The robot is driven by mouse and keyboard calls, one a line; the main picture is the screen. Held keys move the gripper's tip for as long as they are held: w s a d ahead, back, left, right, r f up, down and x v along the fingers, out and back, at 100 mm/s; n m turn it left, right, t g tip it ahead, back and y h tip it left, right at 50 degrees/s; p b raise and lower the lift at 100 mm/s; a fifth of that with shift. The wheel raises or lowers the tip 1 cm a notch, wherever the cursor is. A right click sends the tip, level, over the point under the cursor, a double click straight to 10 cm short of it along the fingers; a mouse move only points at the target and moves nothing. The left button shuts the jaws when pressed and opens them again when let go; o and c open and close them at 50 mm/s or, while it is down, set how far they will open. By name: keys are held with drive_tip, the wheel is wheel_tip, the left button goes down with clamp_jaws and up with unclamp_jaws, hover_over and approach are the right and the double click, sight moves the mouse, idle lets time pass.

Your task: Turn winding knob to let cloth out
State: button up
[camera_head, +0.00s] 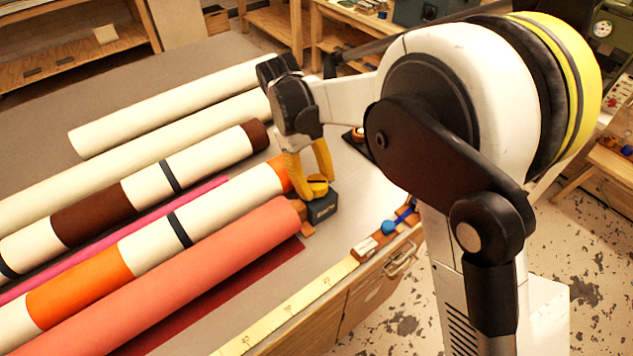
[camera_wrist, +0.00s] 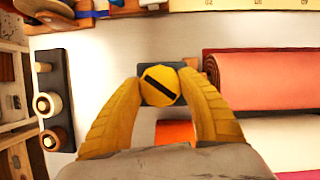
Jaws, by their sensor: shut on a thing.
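The winding knob (camera_wrist: 160,86) is a yellow disc with a black bar across it, and the bar lies slightly tilted in the wrist view. It sits on a dark box (camera_head: 321,206) at the end of the rolls; the knob also shows in the head view (camera_head: 318,186). My gripper (camera_wrist: 160,90) has its two yellow fingers shut on the knob's sides, from above. In the head view my gripper (camera_head: 312,182) reaches down to the box. The orange-and-cream roll (camera_head: 80,286) ends behind the box. The coral roll (camera_head: 200,262) lies beside it, with dark red cloth (camera_head: 240,281) under its edge.
Cream rolls (camera_head: 165,110) and a brown-banded roll (camera_head: 92,209) lie farther back on the table. A yellow ruler (camera_head: 290,313) runs along the front edge. Small tools (camera_head: 390,228) lie to the right of it. A dark tray with spools (camera_wrist: 50,104) stands left in the wrist view.

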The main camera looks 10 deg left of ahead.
drive_tip(key=n+t, duration=0.1)
drive_tip(key=n, duration=0.2)
drive_tip(key=n+t, duration=0.1)
drive_tip(key=n, duration=0.2)
drive_tip(key=shift+h, duration=0.4)
drive_tip(key=n+t, duration=0.1)
drive_tip(key=n, duration=0.2)
drive_tip(key=n+t, duration=0.1)
drive_tip(key=n, duration=0.2)
drive_tip(key=shift+n+t+y, duration=0.4)
drive_tip(key=n+y, duration=0.1)
drive_tip(key=n, duration=0.2)
drive_tip(key=n+t, duration=0.1)
drive_tip(key=n, duration=0.2)
drive_tip(key=shift+t+y, duration=0.3)
drive_tip(key=shift+y, duration=0.1)
drive_tip(key=n+y, duration=0.1)
drive_tip(key=n, duration=0.2)
drive_tip(key=n+y, duration=0.1)
drive_tip(key=n, duration=0.2)
drive_tip(key=shift+n, duration=0.3)
drive_tip(key=o, duration=1.2)
